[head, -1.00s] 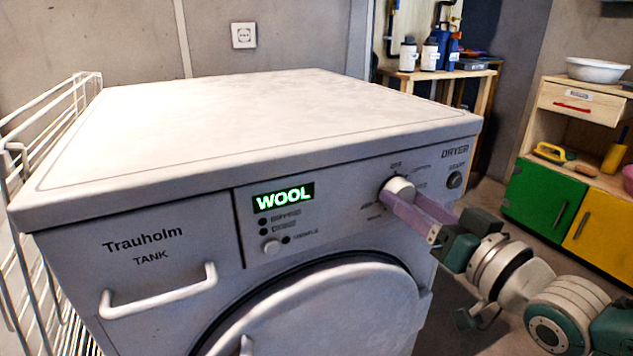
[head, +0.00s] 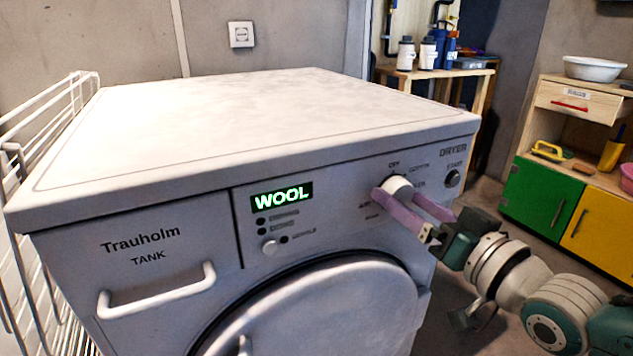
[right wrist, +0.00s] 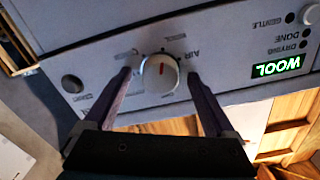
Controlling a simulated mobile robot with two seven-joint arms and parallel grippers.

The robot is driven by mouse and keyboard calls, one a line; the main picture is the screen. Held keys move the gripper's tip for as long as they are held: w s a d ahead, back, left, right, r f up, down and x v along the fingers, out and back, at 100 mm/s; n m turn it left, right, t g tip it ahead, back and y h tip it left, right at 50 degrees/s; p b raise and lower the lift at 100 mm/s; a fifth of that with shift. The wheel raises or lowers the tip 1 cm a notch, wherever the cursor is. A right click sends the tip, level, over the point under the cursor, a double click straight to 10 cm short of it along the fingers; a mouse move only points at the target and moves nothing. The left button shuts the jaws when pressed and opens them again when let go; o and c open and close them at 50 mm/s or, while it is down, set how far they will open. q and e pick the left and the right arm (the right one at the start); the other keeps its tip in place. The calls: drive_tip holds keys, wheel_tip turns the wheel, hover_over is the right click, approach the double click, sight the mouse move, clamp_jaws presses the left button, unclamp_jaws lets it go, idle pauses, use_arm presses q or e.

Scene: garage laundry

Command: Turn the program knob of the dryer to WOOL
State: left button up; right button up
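The white dryer (head: 150,215) stands in front of me, and its display (head: 282,196) reads WOOL in green. The display also shows in the right wrist view (right wrist: 276,67). The round white program knob (head: 398,186) sits on the panel's right part. In the right wrist view the knob (right wrist: 160,74) shows a red mark on its face. My right gripper (head: 413,203) has its purple fingers spread, one on each side of the knob; in the right wrist view (right wrist: 159,85) there are gaps between fingers and knob. My left gripper is not in view.
A white wire rack (head: 45,150) stands left of the dryer. The round dryer door (head: 320,310) is shut below the panel. A start button (head: 452,179) is right of the knob. A wooden cabinet with green and yellow doors (head: 540,198) stands at the right.

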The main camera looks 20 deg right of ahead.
drive_tip(key=shift+s+r, duration=0.1)
drive_tip(key=shift+s, duration=0.35)
drive_tip(key=s+p, duration=0.3)
drive_tip(key=s, duration=0.6)
drive_tip(key=shift+d, duration=0.4)
